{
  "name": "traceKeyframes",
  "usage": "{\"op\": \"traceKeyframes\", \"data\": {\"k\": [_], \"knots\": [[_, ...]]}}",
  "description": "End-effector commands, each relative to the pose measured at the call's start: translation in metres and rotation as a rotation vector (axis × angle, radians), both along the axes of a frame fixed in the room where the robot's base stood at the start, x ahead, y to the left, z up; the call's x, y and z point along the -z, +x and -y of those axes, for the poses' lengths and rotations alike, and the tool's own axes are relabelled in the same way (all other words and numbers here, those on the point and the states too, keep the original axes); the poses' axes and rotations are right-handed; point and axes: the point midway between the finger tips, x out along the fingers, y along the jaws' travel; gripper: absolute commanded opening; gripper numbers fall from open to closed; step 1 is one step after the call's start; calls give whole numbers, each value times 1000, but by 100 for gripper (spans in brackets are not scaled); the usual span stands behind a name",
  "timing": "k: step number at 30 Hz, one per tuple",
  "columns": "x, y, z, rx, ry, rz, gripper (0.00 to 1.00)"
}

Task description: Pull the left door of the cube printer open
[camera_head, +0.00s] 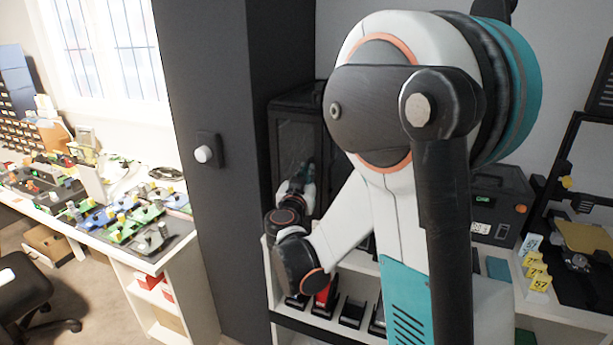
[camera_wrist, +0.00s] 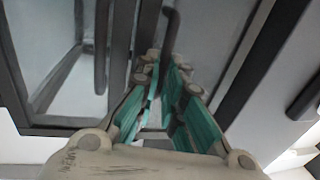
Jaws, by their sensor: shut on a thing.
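The cube printer (camera_head: 284,135) is a dark box with dark glazed doors on the white shelf unit, partly hidden behind my arm. In the wrist view a glazed door panel (camera_wrist: 50,55) fills the left side, with a dark upright handle (camera_wrist: 102,45) near its inner edge. A second dark handle bar (camera_wrist: 170,28) rises at my fingertips. My gripper (camera_wrist: 160,68), with teal-lined fingers, is shut on this handle bar. I cannot tell for certain which door this bar belongs to. In the head view my gripper (camera_head: 306,172) is at the printer's front, and the contact is too small to read.
A dark grey column (camera_head: 212,100) with a white knob stands close left of the printer. The shelf (camera_head: 275,262) below holds several dark items and a red one. A dark machine (camera_head: 500,205) stands to the right. A cluttered workbench (camera_head: 120,225) is at left.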

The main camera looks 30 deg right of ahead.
Motion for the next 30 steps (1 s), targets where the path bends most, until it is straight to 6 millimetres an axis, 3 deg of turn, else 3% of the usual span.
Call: {"op": "traceKeyframes", "data": {"k": [11, 25, 30], "knots": [[1, -1, -23, 125, 0, 0, 0], [1, 8, -84, 547, 0, 0, 0], [0, 16, -105, 549, 0, 0, 0]]}}
